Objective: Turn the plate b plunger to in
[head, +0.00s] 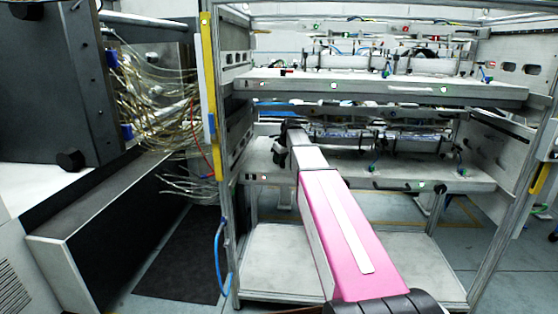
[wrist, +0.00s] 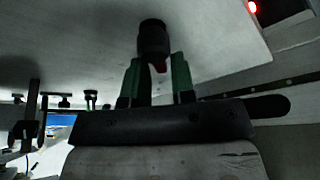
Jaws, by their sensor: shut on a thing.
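In the wrist view, a black cylindrical knob with a small red part below it, which looks like the plunger (wrist: 153,38), stands at the top centre against a pale plate (wrist: 220,45). My gripper (wrist: 157,78) has green-edged fingers on either side of the plunger's lower part and is shut on it. In the head view my pink and grey arm reaches into the rack between the two shelf plates. The plunger cannot be made out there, and I cannot tell which plate is plate b. I cannot read whether the plunger is in or out.
The rack has an upper plate (head: 300,86) and a lower plate (head: 350,168) with metal uprights close by. Loose cables (head: 150,100) hang from a dark cabinet (head: 60,80) at left. A red light (wrist: 252,7) glows at the wrist view's top right.

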